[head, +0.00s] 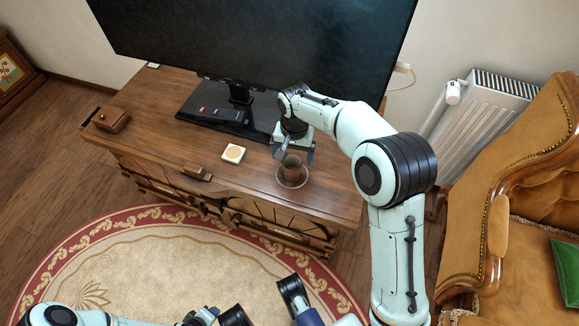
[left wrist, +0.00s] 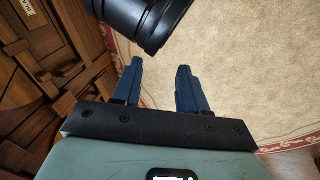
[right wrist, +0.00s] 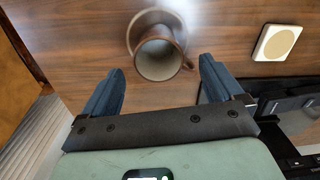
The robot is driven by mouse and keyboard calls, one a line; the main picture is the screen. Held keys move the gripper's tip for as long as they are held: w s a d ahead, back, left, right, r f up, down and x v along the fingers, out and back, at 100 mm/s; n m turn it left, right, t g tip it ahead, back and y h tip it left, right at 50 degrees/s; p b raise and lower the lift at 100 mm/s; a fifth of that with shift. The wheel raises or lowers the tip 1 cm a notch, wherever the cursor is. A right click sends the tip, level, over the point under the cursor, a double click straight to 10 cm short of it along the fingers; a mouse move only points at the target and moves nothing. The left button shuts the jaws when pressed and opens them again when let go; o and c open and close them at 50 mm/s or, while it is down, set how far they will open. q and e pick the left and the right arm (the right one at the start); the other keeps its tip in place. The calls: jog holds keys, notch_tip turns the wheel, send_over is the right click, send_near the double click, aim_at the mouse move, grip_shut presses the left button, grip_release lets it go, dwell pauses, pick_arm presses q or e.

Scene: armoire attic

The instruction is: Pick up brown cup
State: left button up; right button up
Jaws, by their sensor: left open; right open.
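The brown cup (head: 291,167) stands upright on a saucer (head: 293,182) near the front right of the wooden cabinet top. My right gripper (head: 294,150) is just behind the cup in the head view. In the right wrist view, the cup (right wrist: 158,57) shows its open rim, with the saucer (right wrist: 133,34) partly behind it and its handle toward the right finger. The open fingers of my right gripper (right wrist: 160,88) point toward the cup, with no contact visible. My left gripper (left wrist: 155,88) is open and empty, over the rug, away from the cabinet top.
A large TV (head: 260,45) stands behind on the cabinet (head: 160,110). A white and cream square item (head: 233,153), a small brown box (head: 111,119) and a remote (head: 207,111) lie left of the cup. A leather armchair (head: 530,160) and a radiator (head: 485,115) are at right.

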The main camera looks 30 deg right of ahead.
aim_at(292, 167)
jog(key=shift+f+b, duration=0.35)
jog(key=shift+f, duration=1.2)
notch_tip(292, 167, down, 2)
jog(key=shift+f+b, duration=0.25)
jog(key=shift+b, duration=0.3)
notch_tip(292, 167, down, 2)
jog(key=shift+w+b, duration=0.1)
jog(key=shift+b, duration=0.2)
pick_arm(q)
jog(key=f, duration=0.1)
jog(key=a+f, duration=0.1)
jog(key=f, duration=0.1)
jog(key=shift+w+a+f, duration=0.25)
jog(key=shift+w+f, duration=0.05)
pick_arm(e)
jog(key=shift+r, duration=0.1)
jog(key=c, duration=1.2)
